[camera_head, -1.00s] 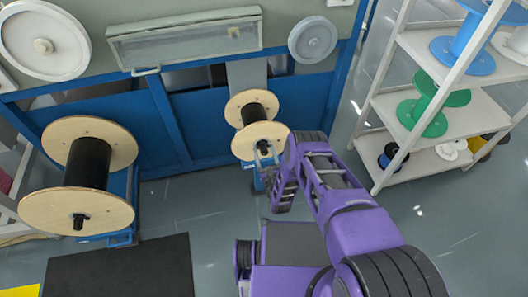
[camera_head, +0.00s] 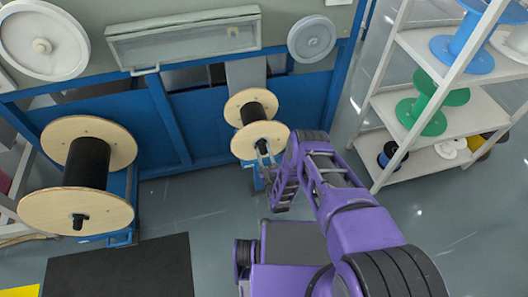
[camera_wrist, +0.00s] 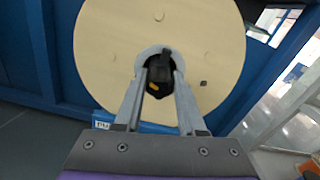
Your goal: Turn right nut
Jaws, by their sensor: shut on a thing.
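The right spool (camera_head: 262,138) has wooden flanges and a black core, and sits on a blue stand in front of the machine. In the wrist view its round wooden face (camera_wrist: 120,55) fills the upper middle. The black right nut (camera_wrist: 160,70) is at the face's centre, with a small yellow mark on it. My gripper (camera_wrist: 160,76) has one grey finger on each side of the nut and is shut on it. In the head view my gripper (camera_head: 264,152) is at the spool's front face, and the nut is mostly hidden there.
A larger wooden spool (camera_head: 88,160) with a black core stands at the left. A white shelf (camera_head: 462,120) with green and blue spools is at the right. A black mat (camera_head: 120,268) lies on the floor at lower left.

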